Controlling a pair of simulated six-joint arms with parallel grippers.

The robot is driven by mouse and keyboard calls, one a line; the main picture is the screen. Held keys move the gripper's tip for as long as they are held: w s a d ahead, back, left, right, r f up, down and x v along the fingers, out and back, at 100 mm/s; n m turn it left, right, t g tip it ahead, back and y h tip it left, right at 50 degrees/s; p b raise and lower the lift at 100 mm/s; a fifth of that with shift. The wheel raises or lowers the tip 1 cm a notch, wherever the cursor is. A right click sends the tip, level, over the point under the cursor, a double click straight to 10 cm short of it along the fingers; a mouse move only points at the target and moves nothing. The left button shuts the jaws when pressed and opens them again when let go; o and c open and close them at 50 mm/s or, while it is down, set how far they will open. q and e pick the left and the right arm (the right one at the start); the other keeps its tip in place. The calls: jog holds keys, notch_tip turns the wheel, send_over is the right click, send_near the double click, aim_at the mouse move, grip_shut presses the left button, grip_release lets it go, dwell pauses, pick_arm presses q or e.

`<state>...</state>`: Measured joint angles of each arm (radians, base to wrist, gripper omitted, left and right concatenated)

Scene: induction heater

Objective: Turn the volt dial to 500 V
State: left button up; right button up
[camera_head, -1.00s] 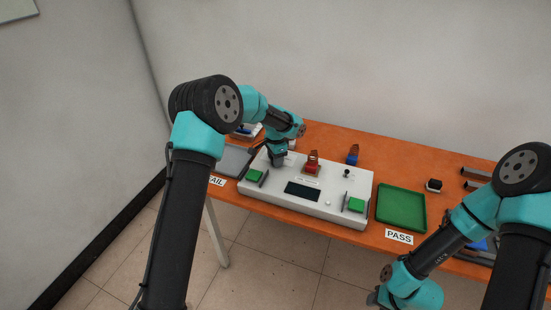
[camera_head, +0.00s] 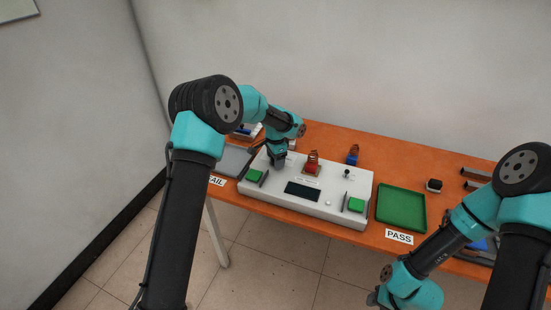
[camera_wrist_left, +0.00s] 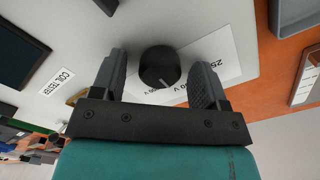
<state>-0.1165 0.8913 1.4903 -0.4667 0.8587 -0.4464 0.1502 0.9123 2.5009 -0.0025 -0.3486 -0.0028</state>
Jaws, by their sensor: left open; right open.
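The volt dial (camera_wrist_left: 159,67) is a round black knob with a pale pointer line on a white label (camera_wrist_left: 228,52). In the left wrist view it sits between the two open fingers of my left gripper (camera_wrist_left: 162,82), with a gap on each side. The label's numbers are partly hidden by the fingers. In the head view my left gripper (camera_head: 278,160) is over the left back part of the white tester panel (camera_head: 325,209) and hides the dial. My right gripper (camera_head: 378,298) is at the lower right, away from the panel, open.
The panel carries a dark display (camera_head: 302,191), green blocks (camera_head: 355,205) and a red part (camera_head: 312,168). A green tray (camera_head: 402,208) by the PASS label is to the right. A grey tray (camera_head: 235,160) is to the left.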

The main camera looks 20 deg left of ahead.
pick_arm(q)
jog(key=shift+r, duration=0.1)
notch_tip(320, 180, up, 17)
dwell(0.6)
jog(key=shift+r, duration=0.1)
